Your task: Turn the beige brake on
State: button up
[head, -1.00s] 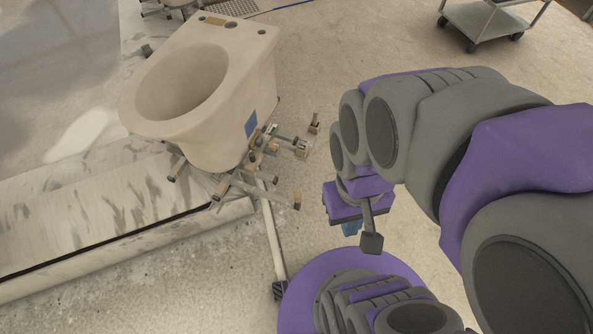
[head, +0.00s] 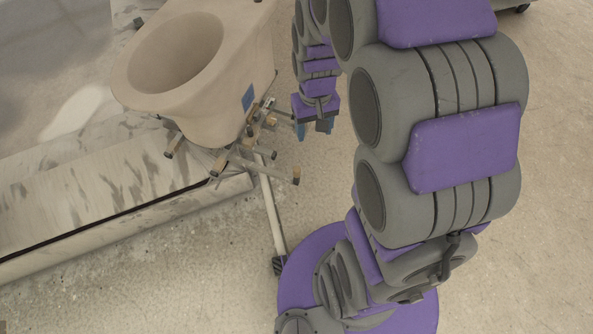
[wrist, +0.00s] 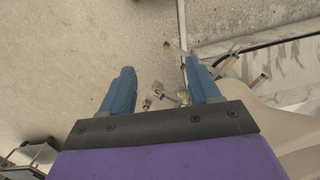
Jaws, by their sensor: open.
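A beige toilet bowl (head: 125,80) with a blue patch stands on a stand of grey bars with beige-capped ends. One beige cap (head: 297,176) sticks out to the right below the bowl, and it also shows in the wrist view (wrist: 167,47). Small beige and metal pieces (wrist: 150,97) show between my fingers near the gripper body in the wrist view. I cannot tell which beige piece is the brake. My gripper (head: 312,129) is open and empty, pointing down just right of these bars. Its blue fingers (wrist: 158,66) show no contact. It hides part of that area.
A pale marble-patterned ledge (head: 60,205) runs below and left of the bowl. A white pole (head: 272,215) ends in a dark foot near my purple base. A grey cart (wrist: 35,155) shows at the wrist view's lower left.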

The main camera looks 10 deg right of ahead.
jog(key=w+f+b, duration=0.1)
jog(key=w+f, duration=0.4)
jog(key=f, duration=0.3)
jog(key=w+f, duration=0.5)
jog(key=f, duration=0.3)
jog(key=n+t+b, duration=0.1)
send_over(297, 169)
notch_tip(297, 169, down, 20)
notch_tip(297, 169, down, 17)
jog(key=b, duration=0.4)
jog(key=shift+w+f+b, duration=0.1)
jog(key=shift+f+b, duration=0.1)
jog(key=shift+b, duration=0.2)
jog(key=shift+c, duration=0.3)
grip_shut()
